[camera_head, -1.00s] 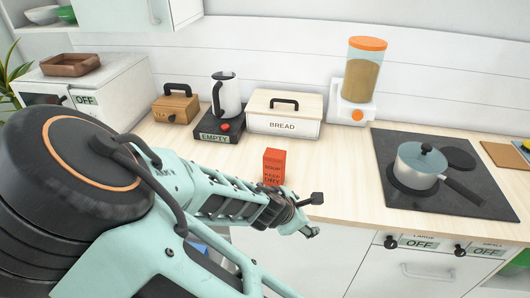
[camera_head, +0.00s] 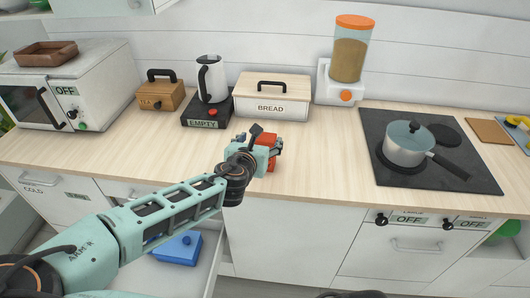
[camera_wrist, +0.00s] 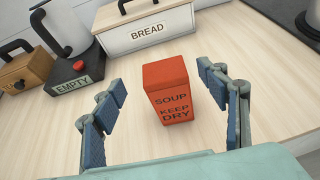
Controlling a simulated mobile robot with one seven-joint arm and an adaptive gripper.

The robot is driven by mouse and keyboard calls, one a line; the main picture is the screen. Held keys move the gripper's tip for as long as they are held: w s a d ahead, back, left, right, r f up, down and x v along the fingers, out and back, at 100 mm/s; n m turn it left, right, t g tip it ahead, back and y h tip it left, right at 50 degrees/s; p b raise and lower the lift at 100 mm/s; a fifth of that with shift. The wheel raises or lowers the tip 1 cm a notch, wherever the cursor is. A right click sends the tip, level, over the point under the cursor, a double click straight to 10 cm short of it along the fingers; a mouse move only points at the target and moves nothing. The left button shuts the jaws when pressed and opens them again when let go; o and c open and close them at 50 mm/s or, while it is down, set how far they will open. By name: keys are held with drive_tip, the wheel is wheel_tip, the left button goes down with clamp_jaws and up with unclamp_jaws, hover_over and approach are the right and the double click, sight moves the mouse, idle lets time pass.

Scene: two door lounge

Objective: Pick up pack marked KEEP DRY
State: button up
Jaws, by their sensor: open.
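The orange-red pack (camera_wrist: 171,92) marked SOUP and KEEP DRY stands upright on the wooden counter in the wrist view. In the head view the pack (camera_head: 267,140) is mostly hidden behind my gripper (camera_head: 262,147). In the wrist view my gripper (camera_wrist: 165,105) is open, with one blue-padded finger on each side of the pack. Clear gaps show between the pack and both fingers. The pack is not held.
A bread box (camera_head: 272,98) stands behind the pack, with a kettle on a base (camera_head: 206,110) labelled EMPTY to its left. A dispenser (camera_head: 348,65) and a hob with a pot (camera_head: 407,145) are to the right. An open drawer holds a blue box (camera_head: 176,247).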

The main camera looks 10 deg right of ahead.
sight(265, 138)
drive_tip(key=shift+s+f+p+x, duration=0.1)
drive_tip(key=shift+f+p+x, duration=0.1)
drive_tip(key=shift+x, duration=1.35)
drive_tip(key=shift+s+f+p+x, duration=0.15)
drive_tip(key=shift+f+x, duration=0.1)
drive_tip(key=shift+x, duration=1.25)
drive_tip(key=shift+d, duration=0.1)
drive_tip(key=shift+c, duration=0.5)
drive_tip(key=shift+r, duration=0.1)
clamp_jaws()
